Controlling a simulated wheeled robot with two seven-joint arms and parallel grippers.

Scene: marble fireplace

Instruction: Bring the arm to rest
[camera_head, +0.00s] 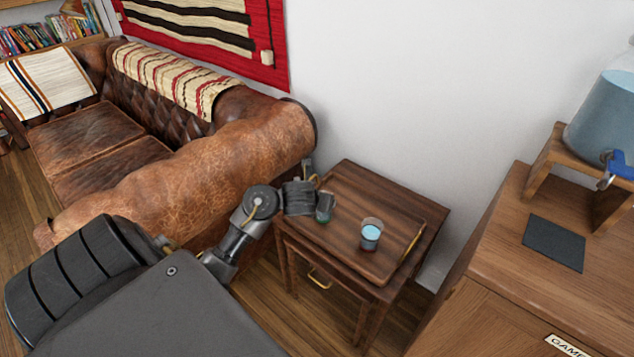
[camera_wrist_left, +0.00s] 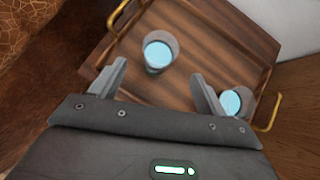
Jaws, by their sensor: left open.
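My left gripper (camera_head: 322,202) hangs over the left part of a wooden tray (camera_head: 378,198) on a small dark side table (camera_head: 428,212). In the left wrist view the gripper (camera_wrist_left: 158,74) is open, with nothing between its fingers. One glass of blue liquid (camera_wrist_left: 160,50) stands on the tray just beyond the fingertips. A second glass (camera_wrist_left: 235,101) stands to the right of the right finger; in the head view a glass (camera_head: 371,233) stands upright right of my gripper. The other glass cannot be made out clearly there, near my gripper. My right gripper is out of view.
A brown leather sofa (camera_head: 220,150) stands left of the table, close to my arm. A wooden cabinet (camera_head: 500,270) at the right bears a dark mat (camera_head: 554,243) and a water dispenser (camera_head: 605,110) on a stand. A white wall is behind. Tray handles (camera_wrist_left: 268,112) stick up.

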